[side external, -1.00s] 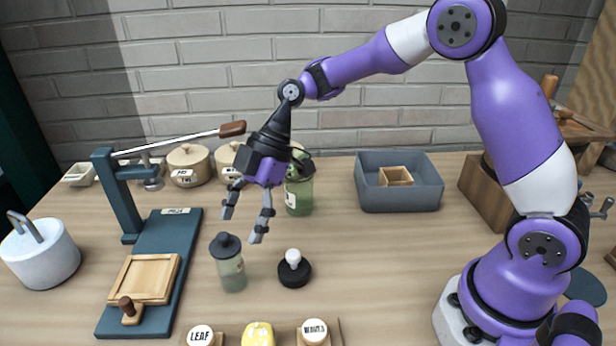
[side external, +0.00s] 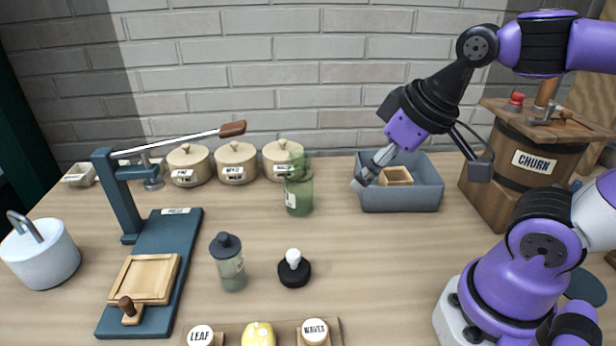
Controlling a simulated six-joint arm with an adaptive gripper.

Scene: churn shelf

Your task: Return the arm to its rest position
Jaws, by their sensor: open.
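My gripper (side external: 418,176) is open and empty. It hangs in the air at the right of the middle, in front of the grey bin in the picture, with its fingers spread and pointing down. One finger shows over the bin's left part and the other at the right past the bin's edge. My arm is raised and bent above my base, reaching in from the right edge.
The grey bin (side external: 400,200) holds a small wooden box (side external: 396,176). A churn (side external: 538,160) stands at the right behind my arm. Green bottle (side external: 299,190), grey bottle (side external: 230,265), black-based knob (side external: 294,270) and blue press (side external: 160,270) stand left.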

